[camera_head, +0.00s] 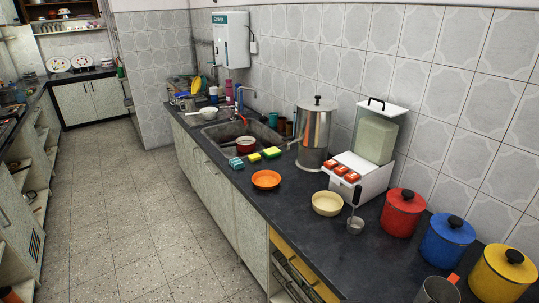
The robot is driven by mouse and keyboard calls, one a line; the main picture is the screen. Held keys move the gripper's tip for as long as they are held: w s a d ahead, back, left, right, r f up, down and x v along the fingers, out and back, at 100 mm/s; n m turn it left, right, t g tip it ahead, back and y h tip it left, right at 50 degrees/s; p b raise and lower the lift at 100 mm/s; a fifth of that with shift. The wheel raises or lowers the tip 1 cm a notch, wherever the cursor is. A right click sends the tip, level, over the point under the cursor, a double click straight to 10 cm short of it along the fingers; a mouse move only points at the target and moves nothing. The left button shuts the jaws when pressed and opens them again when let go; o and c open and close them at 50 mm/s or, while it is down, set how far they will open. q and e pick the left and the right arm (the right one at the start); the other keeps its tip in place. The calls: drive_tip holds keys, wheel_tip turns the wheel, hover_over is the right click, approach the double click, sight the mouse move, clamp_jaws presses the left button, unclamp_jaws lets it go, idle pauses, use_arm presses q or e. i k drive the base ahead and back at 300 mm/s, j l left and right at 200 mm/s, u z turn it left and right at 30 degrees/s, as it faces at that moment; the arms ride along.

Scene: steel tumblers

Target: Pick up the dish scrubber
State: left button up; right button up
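Small cleaning pieces lie on the dark counter at the near edge of the sink. A teal block (236,163) is at the left, a small yellow sponge (254,157) is beside it, and a yellow-and-green sponge (271,152) is at the right. I cannot tell for sure which of them is the dish scrubber. They lie flat, with nothing on top of them. I see neither of my grippers in the head view.
The sink (222,134) behind them holds a dark red pot (246,143). An orange plate (266,180), a cream bowl (327,203) and a tall steel container (314,133) stand nearby. Coloured canisters (403,214) line the right. The tiled floor (140,220) alongside is clear.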

sight(254, 157)
drive_tip(key=i+j, duration=0.25)
drive_tip(key=i, duration=0.15)
drive_tip(key=i+j, duration=0.25)
drive_tip(key=i, duration=0.15)
drive_tip(key=i+j, duration=0.2)
drive_tip(key=i, duration=0.25)
drive_tip(key=i+j, duration=0.25)
drive_tip(key=i, duration=0.15)
